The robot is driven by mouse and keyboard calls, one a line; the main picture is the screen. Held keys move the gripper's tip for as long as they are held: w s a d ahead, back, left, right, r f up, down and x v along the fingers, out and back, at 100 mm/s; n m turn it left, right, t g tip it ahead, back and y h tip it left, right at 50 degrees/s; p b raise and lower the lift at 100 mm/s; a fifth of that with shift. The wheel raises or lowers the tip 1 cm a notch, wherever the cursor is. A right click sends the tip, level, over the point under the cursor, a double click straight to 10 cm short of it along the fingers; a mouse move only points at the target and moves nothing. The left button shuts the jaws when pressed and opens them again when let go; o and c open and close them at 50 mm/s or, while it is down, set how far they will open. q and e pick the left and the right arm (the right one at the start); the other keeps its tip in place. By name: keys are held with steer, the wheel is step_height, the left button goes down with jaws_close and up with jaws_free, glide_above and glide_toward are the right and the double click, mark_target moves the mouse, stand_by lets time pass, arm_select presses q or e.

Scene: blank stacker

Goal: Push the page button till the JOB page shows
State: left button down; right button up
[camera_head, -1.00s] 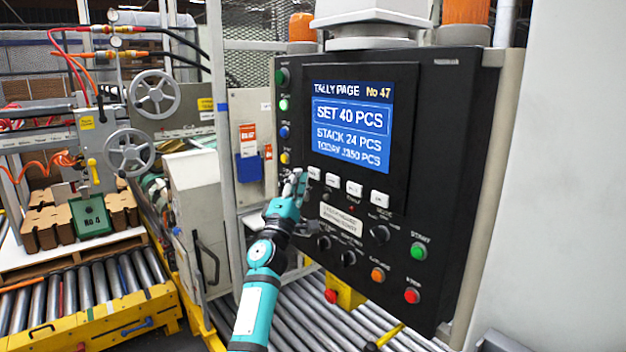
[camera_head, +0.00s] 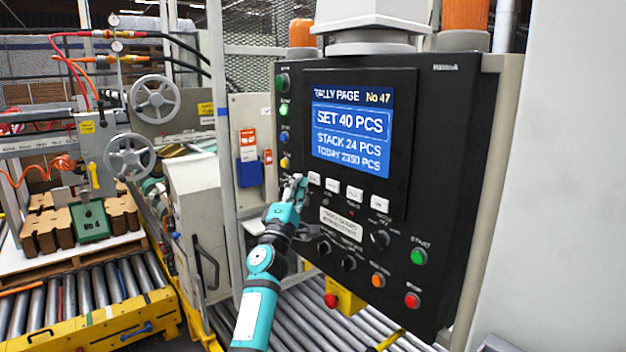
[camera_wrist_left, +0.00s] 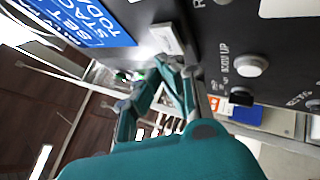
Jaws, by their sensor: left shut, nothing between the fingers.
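The dark control panel (camera_head: 450,160) stands in front of me. Its blue screen (camera_head: 347,132) reads TALLY PAGE No 47, with SET 40 PCS, STACK 24 PCS and a TODAY line. A row of white buttons sits under the screen; the leftmost white button (camera_head: 314,179) is beside my fingertips. My left gripper (camera_head: 299,183) is shut and empty at the left end of this row. In the left wrist view the fingertips (camera_wrist_left: 180,67) are close to a white button (camera_wrist_left: 167,39) near the screen's corner; I cannot tell whether they touch it. My right gripper is not in view.
Dark knobs (camera_head: 380,239), a green START button (camera_head: 418,257) and orange and red buttons (camera_head: 412,300) sit lower on the panel. Coloured lamps or buttons (camera_head: 284,135) line its left edge. A roller conveyor (camera_head: 300,318) runs below.

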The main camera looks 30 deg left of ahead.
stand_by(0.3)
arm_select(q)
steer(key=shift+w+d+b, duration=0.2)
steer(key=shift+w+b, duration=0.25)
steer(key=shift+b, duration=0.05)
steer(key=shift+w+d+b, duration=0.1)
steer(key=shift+w+b, duration=0.2)
steer(key=shift+b, duration=0.15)
stand_by(0.5)
steer(key=shift+s, duration=0.15)
steer(key=shift+s+a+p, duration=0.25)
steer(key=shift+s+p, duration=0.25)
steer(key=shift+s, duration=0.1)
steer(key=s+p, duration=0.1)
steer(key=s+a, duration=0.1)
steer(key=s, duration=0.1)
steer(key=s+a+p, duration=0.1)
steer(key=shift+s+p, duration=0.3)
steer(key=shift+p, duration=0.05)
